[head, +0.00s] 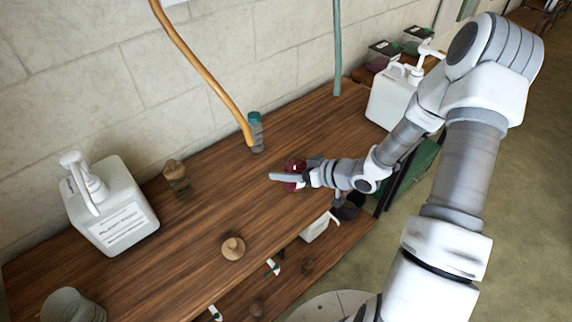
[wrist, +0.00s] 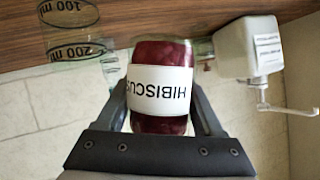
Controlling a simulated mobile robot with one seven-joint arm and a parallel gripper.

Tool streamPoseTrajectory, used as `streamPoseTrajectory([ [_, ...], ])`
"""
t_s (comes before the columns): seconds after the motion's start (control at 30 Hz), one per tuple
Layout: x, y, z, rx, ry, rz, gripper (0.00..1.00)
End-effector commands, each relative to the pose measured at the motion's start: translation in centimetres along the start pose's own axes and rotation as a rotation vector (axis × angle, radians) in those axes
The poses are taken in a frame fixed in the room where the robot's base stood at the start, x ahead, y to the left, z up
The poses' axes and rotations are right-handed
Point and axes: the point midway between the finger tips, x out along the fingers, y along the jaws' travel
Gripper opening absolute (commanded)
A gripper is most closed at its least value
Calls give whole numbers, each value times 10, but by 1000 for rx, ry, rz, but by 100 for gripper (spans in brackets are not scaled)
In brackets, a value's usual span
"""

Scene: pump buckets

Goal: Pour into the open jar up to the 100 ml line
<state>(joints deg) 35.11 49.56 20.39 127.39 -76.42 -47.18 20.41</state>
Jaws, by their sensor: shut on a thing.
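My gripper (head: 290,178) is above the table, shut on a jar of dark red contents (head: 295,165). In the wrist view, which looks upside down, the held jar (wrist: 160,90) has a white HIBISCUS label and sits between both fingers (wrist: 160,105). The jar looks about upright; whether its mouth is open is not clear. A clear jar (wrist: 75,30) with 100 ml and 200 ml lines stands at the upper left of the wrist view, apart from the held jar. I cannot pick this jar out surely in the head view.
The wooden table (head: 205,240) bears a white pump jug (head: 115,215), a corked jar (head: 178,178), a teal-topped container (head: 256,135), a loose cork-coloured piece (head: 233,247) and a grey glass vessel (head: 70,305). Another pump jug (head: 392,100) stands at back right.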

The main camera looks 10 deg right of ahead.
Motion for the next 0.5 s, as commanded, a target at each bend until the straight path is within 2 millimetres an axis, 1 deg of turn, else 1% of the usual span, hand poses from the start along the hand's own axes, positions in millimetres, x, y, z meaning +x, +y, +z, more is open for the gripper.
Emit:
streamPoseTrajectory([
  [0.03, -3, -1, -7, 16, -4, -8, 0],
  [0.1, -3, 0, -9, 38, -11, -17, 0],
  [0.5, -3, 5, -13, 151, -53, -64, 0],
])
